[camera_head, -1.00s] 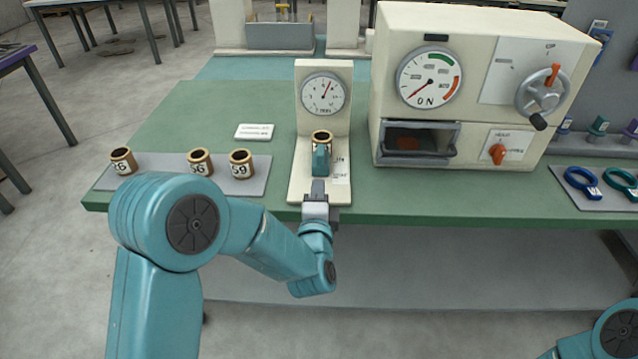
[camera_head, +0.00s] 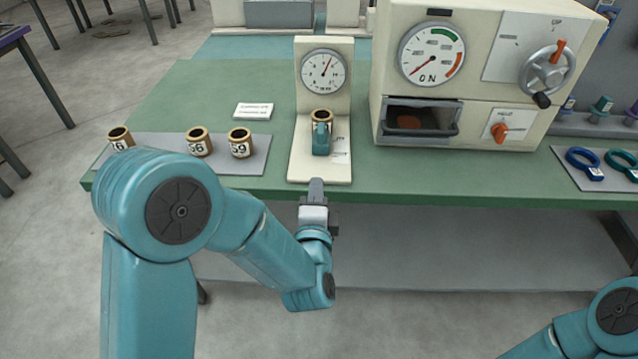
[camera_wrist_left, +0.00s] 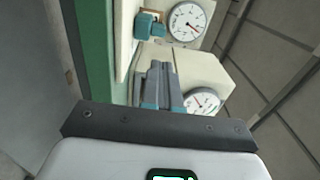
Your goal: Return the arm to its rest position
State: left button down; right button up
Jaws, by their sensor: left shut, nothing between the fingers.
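My left gripper (camera_head: 316,186) is shut and empty at the table's front edge, just in front of the cream gauge stand (camera_head: 302,160). Its closed fingers also show in the left wrist view (camera_wrist_left: 160,85). The stand carries a round dial (camera_head: 323,70) and holds a brown ringed cup (camera_head: 322,115) with a teal block (camera_head: 321,138) on its front. The gripper is apart from the cup and block. My right arm (camera_head: 590,325) shows at the lower right; its gripper is out of view.
Several numbered brown cups (camera_head: 241,143) stand on a grey mat (camera_head: 258,160) at the left. A cream machine (camera_head: 480,90) with an open drawer (camera_head: 420,120) stands right of the stand. Blue and teal ring tools (camera_head: 583,163) lie at far right. Floor in front of the green table (camera_head: 450,185) is clear.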

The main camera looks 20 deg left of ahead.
pick_arm(q)
jog(key=s+a+f+n+g+h+p, duration=0.1)
jog(key=s+a+f+g+p, duration=0.15)
jog(key=f, duration=0.55)
jog(key=s+a+f+n+g+h+p, duration=0.1)
jog(key=s+a+f+n+g+p, duration=0.2)
jog(key=f, duration=0.6)
jog(key=s+d+f+n+g+h, duration=0.2)
jog(key=s+d+f+n+g, duration=0.1)
jog(key=s, duration=0.3)
jog(key=s+d+f+n+g+h, duration=0.2)
jog(key=s+d+f+n+g, duration=0.1)
jog(key=s+n+g, duration=0.1)
jog(key=s+d+f+n+g+h, duration=0.3)
jog(key=s+n, duration=0.3)
jog(key=s, duration=0.3)
jog(key=shift+d+f+g, duration=0.35)
jog(key=shift+d+g, duration=0.1)
jog(key=shift+g, duration=0.3)
